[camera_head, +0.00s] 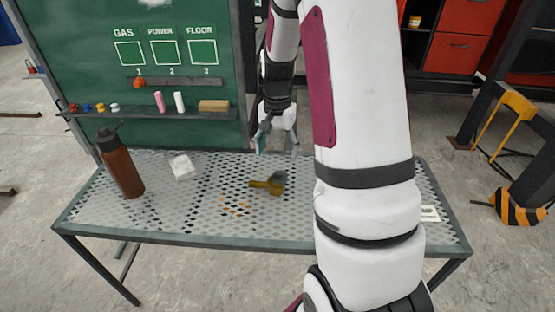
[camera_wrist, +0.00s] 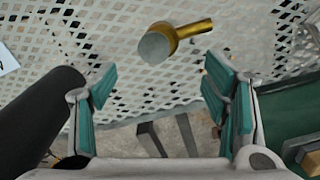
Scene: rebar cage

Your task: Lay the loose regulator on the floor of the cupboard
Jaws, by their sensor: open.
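A brass-coloured regulator (camera_head: 268,184) with a grey end lies on the perforated metal table (camera_head: 215,218), near its middle. It also shows in the wrist view (camera_wrist: 185,36), at the top centre, beyond my fingertips. My gripper (camera_head: 277,142) hangs above the table's back edge, behind the regulator and apart from it. Its teal fingers (camera_wrist: 158,82) are spread wide, with nothing between them. A red cabinet (camera_head: 466,52) with drawers and a dark open compartment stands at the back right. I cannot tell whether it is the cupboard.
A brown bottle (camera_head: 122,168) and a small white item (camera_head: 182,167) stand on the table's left part. A green board (camera_head: 185,80) with a narrow shelf rises behind the table. A yellow stand (camera_head: 510,118) and a striped object (camera_head: 520,208) are at right.

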